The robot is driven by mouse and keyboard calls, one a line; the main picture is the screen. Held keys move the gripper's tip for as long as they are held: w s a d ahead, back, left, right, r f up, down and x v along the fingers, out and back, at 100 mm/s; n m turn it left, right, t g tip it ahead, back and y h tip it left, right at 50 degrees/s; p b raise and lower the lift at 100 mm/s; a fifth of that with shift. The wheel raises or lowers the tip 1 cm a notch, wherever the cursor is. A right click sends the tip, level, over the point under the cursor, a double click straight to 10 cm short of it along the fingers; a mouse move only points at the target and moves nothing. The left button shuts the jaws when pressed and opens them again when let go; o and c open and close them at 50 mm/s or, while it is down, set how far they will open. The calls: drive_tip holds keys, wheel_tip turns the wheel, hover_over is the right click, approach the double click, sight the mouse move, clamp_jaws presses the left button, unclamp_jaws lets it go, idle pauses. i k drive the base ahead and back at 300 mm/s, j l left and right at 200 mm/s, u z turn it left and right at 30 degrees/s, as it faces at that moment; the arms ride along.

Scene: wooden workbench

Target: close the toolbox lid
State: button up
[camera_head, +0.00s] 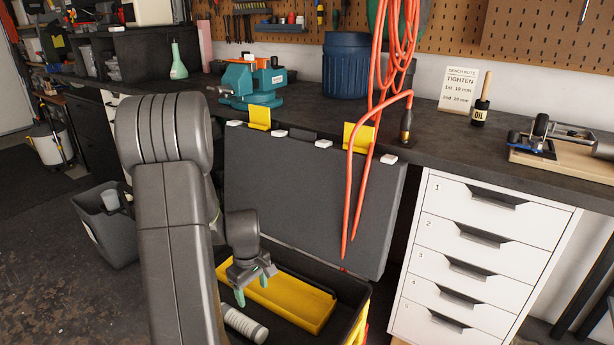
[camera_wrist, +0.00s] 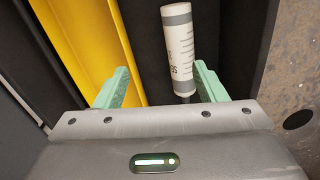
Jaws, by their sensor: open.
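The toolbox lid (camera_head: 300,190) is a large dark grey panel with yellow latches. It stands open, almost upright, in front of the bench edge. The toolbox body (camera_head: 352,292) is below it, cut off by the bottom of the head view. Inside lie a yellow tray (camera_head: 290,298) and a white tube with grey bands (camera_head: 243,324). My gripper (camera_head: 256,285) is over the open box, apart from the lid. In the wrist view my gripper (camera_wrist: 162,85) has its green fingers spread. The tube (camera_wrist: 180,45) shows between them, not gripped; the yellow tray (camera_wrist: 88,45) is to the left.
An orange cable (camera_head: 362,190) hangs from the wall over the bench and down in front of the lid. A white drawer unit (camera_head: 480,260) stands close on the right. A grey bin (camera_head: 105,225) stands on the floor to the left. A teal vise (camera_head: 250,85) is on the bench.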

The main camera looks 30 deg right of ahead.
sight(294, 182)
drive_tip(key=z, duration=1.25)
